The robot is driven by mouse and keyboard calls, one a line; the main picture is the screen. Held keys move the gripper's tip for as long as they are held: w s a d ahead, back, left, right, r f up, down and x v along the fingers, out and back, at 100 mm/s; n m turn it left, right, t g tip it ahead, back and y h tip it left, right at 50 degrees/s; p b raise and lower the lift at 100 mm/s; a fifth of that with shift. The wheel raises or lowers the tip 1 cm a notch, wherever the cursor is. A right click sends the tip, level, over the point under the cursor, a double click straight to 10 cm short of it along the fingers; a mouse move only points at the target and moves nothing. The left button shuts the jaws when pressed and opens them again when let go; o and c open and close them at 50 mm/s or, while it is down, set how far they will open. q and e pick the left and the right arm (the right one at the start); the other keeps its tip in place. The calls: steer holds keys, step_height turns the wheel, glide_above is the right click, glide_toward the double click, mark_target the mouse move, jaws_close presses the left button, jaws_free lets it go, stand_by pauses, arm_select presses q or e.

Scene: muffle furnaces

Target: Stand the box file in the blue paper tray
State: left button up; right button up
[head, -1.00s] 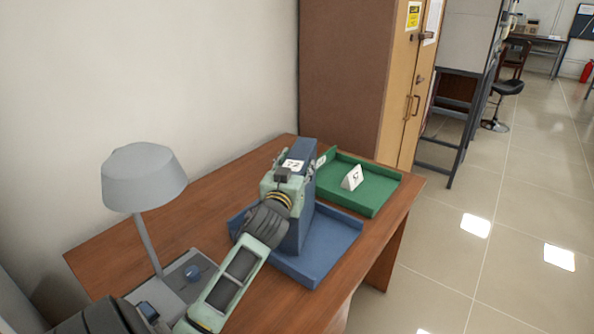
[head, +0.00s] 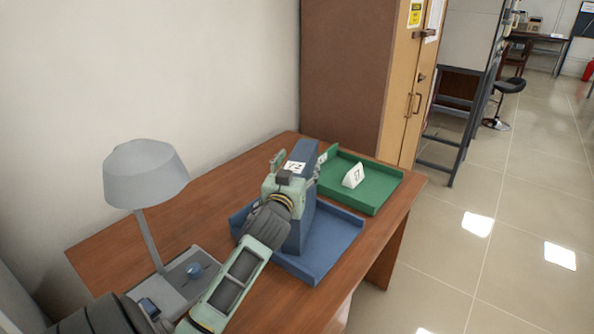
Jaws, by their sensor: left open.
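The blue box file (head: 303,228) stands upright in the blue paper tray (head: 335,249), towards the tray's left side. My left gripper (head: 289,172) is at the box file's upper left side, by its top edge. It is open, with one finger showing left of the file; the rest of the jaws is partly hidden by the gripper's own body and the file. My left arm reaches in from the lower left and covers part of the tray's near left side. My right gripper is not in view.
A green paper tray (head: 373,199) with a white folded label (head: 353,176) lies behind the blue tray. A grey desk lamp (head: 146,176) stands at left on the wooden desk (head: 190,218). A tall cabinet (head: 352,75) rises behind the desk. The floor at right is clear.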

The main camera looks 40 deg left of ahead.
arm_select(q)
steer(key=b+v, duration=0.1)
steer(key=v, duration=1.1)
steer(key=shift+r, duration=0.2)
steer(key=shift+f, duration=0.1)
